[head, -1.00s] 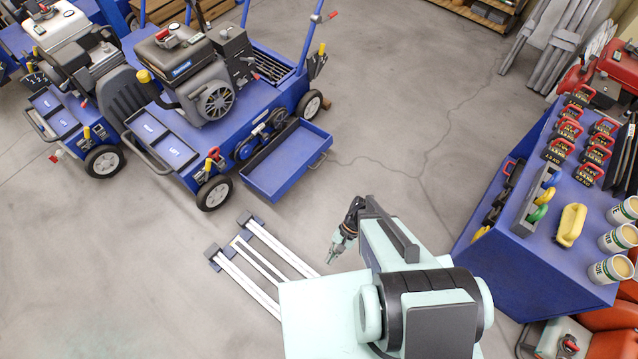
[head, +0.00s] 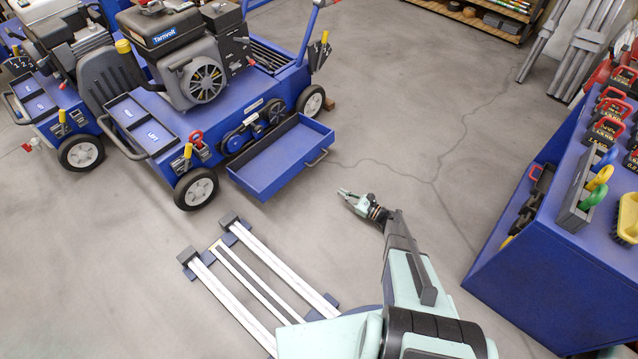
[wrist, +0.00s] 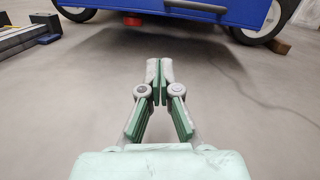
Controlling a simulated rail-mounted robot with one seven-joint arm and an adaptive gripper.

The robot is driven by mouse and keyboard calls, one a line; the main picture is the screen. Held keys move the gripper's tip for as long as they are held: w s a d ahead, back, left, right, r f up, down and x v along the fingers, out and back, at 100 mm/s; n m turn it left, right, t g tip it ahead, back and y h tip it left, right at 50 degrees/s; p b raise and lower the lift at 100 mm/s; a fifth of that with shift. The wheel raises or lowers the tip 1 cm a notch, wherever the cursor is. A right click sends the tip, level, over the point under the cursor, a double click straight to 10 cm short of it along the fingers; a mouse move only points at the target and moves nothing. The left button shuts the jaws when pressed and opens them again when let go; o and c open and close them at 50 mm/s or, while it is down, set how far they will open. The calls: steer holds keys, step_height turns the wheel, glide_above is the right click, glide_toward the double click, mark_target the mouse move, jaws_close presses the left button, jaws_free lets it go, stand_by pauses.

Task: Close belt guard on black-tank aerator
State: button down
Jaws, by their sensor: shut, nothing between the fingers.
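The black-tank aerator (head: 165,75) stands at the upper left in the head view, with a black tank on a blue body. Its belt guard (head: 280,160), a blue tray-like panel with a handle (head: 318,158), is folded down and open on the machine's near side. The belt and pulleys (head: 245,137) show behind it. My gripper (head: 343,193) is shut and empty, in front of the guard's right end and apart from it.
A second blue aerator (head: 50,95) stands close at the left. My floor rails (head: 255,285) lie at lower centre. A blue bench (head: 535,265) with weights and tools is at the right. Open floor lies between bench and aerator.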

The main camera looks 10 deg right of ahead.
steer(key=shift+w+d+f, duration=0.2)
steer(key=shift+w+d, duration=0.05)
steer(key=shift+w, duration=0.05)
steer(key=shift+w+a+t, duration=0.1)
steer(key=shift+w+t, duration=0.05)
steer(key=shift+t, duration=0.15)
steer(key=b+x, duration=0.4)
steer(key=x, duration=0.6)
steer(key=shift+f, duration=0.15)
steer(key=r, duration=0.1)
steer(key=a+r+b, duration=0.1)
steer(key=w+r, duration=0.1)
steer(key=shift+w+a+r, duration=0.1)
steer(key=shift+a+r, duration=0.05)
steer(key=shift+a, duration=0.25)
